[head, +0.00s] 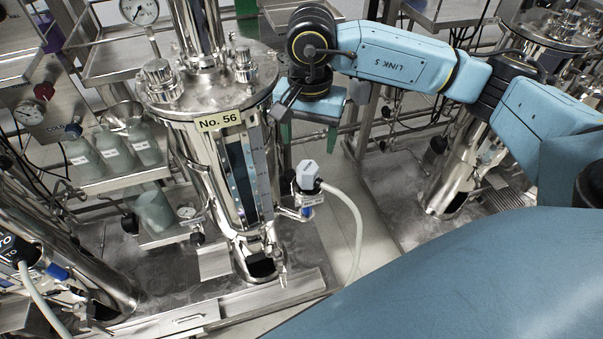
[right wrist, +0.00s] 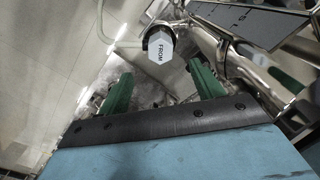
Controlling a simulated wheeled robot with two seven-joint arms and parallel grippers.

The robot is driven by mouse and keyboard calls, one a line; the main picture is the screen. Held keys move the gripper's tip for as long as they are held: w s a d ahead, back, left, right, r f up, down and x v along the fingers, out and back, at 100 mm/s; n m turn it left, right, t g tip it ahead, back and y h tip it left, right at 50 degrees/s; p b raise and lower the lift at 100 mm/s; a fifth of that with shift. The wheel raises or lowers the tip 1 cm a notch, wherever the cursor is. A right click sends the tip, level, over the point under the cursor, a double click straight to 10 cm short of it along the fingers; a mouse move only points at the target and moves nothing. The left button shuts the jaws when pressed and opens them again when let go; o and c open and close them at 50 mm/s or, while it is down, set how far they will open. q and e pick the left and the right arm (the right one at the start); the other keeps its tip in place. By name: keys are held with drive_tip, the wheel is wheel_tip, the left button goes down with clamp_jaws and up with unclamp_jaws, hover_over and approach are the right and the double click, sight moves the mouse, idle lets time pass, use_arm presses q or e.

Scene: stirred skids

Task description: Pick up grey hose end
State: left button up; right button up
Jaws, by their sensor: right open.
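The grey hose end (head: 307,175) is a light grey six-sided cap with a white hose curving down to the right. In the head view it stands beside the steel tank marked No. 56, at a small valve fitting (head: 306,200). In the right wrist view the grey hose end (right wrist: 160,46) shows its face reading FROM, just beyond the fingertips. My right gripper (head: 309,141) is open, with green fingers pointing down, above the hose end in the picture. In the wrist view the right gripper (right wrist: 160,76) has nothing between its fingers. My left gripper is not in view.
The steel tank (head: 207,150) stands close to the left of the hose end. A black hose end (head: 14,248) marked TO is at the far left. Bottles (head: 115,150) stand on a shelf at left. Open floor (head: 385,240) lies right of the hose.

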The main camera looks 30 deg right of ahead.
sight(308, 166)
drive_tip(key=f+b, duration=0.1)
drive_tip(key=f, duration=0.4)
drive_tip(key=shift+s+f, duration=0.15)
drive_tip(key=shift+s, duration=0.05)
drive_tip(key=f+b, duration=0.1)
drive_tip(key=f, duration=0.4)
drive_tip(key=shift+w+f, duration=0.15)
drive_tip(key=shift+w, duration=0.05)
drive_tip(key=shift+f+b, duration=0.35)
drive_tip(key=shift+f, duration=0.2)
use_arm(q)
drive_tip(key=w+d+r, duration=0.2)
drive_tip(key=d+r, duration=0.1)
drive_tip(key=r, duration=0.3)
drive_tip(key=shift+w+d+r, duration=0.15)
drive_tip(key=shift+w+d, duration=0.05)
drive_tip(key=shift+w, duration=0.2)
use_arm(e)
drive_tip(key=shift+c, duration=0.5)
drive_tip(key=c, duration=1.2)
drive_tip(key=shift+o, duration=0.2)
drive_tip(key=shift+w+r, duration=0.1)
